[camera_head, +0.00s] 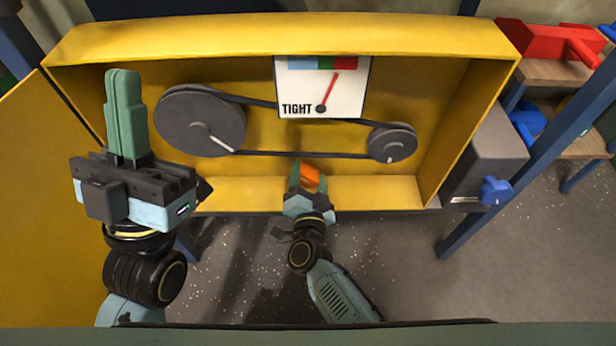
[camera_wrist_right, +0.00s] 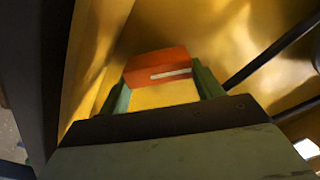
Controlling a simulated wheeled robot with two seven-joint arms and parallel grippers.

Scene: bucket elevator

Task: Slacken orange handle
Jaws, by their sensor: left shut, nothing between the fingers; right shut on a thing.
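The orange handle (camera_head: 310,176) is at the bottom middle of the yellow box, below the belt. My right gripper (camera_head: 307,174) is shut on it. In the right wrist view the orange handle (camera_wrist_right: 158,64), with a white line on its face, sits between the green fingertips (camera_wrist_right: 162,88). My left gripper (camera_head: 124,100) is shut and empty, pointing up in front of the box's left side.
A black belt (camera_head: 300,153) runs around a large left pulley (camera_head: 200,120) and a smaller right pulley (camera_head: 392,143). The yellow box (camera_head: 300,38) has walls around these. A grey motor with a blue knob (camera_head: 496,190) is on the right.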

